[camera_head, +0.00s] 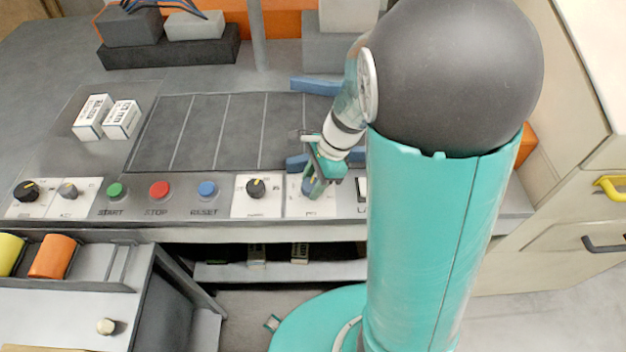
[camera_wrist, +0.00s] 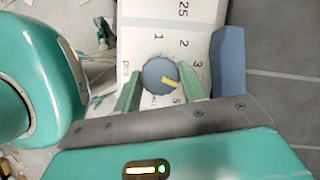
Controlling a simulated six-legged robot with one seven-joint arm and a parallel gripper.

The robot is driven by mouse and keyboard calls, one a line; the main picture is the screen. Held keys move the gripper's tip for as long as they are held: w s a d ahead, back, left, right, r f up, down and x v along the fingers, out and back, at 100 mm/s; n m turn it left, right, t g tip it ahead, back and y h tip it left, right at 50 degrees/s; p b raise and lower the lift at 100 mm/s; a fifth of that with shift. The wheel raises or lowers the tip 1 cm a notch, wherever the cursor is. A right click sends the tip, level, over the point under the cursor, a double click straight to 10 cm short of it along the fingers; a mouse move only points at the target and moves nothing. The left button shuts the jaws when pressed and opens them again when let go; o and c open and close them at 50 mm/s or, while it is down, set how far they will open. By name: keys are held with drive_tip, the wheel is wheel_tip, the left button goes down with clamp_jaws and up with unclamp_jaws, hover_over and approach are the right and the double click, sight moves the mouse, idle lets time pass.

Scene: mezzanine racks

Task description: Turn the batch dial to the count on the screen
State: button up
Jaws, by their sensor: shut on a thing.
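In the head view my gripper (camera_head: 318,184) is over the dial's plate on the front panel, and the dial is mostly hidden. I cannot make out a screen with a count.
Left of my gripper are a black dial (camera_head: 256,188), a blue RESET button (camera_head: 207,190), a red STOP button (camera_head: 159,190) and a green START button (camera_head: 115,191). A blue block (camera_wrist: 229,65) stands close to the right finger. Two white boxes (camera_head: 92,115) lie behind the panel.

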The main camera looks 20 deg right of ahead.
drive_tip(key=n, duration=0.2)
drive_tip(key=n+g, duration=0.1)
drive_tip(key=n, duration=0.1)
drive_tip(key=shift+w+d+g, duration=0.1)
drive_tip(key=shift+w+g, duration=0.05)
drive_tip(key=shift+g, duration=0.15)
drive_tip(key=n+g+h, duration=0.1)
drive_tip(key=n, duration=0.2)
drive_tip(key=shift+w+n, duration=0.1)
drive_tip(key=shift+n, duration=0.3)
drive_tip(key=n+g+h, duration=0.1)
drive_tip(key=n, duration=0.2)
drive_tip(key=shift+n, duration=0.3)
drive_tip(key=shift+w+a+n+g+h, duration=0.1)
drive_tip(key=shift+n+h, duration=0.15)
drive_tip(key=shift+n, duration=0.4)
drive_tip(key=shift+s+a+n+g+h, duration=0.1)
drive_tip(key=shift+n+h, duration=0.1)
drive_tip(key=shift+n, duration=0.5)
drive_tip(key=shift+w+a+n+g+h, duration=0.1)
drive_tip(key=shift+n+h, duration=0.15)
drive_tip(key=shift+n, duration=0.4)
drive_tip(key=o, duration=1)
drive_tip(key=shift+c, duration=0.2)
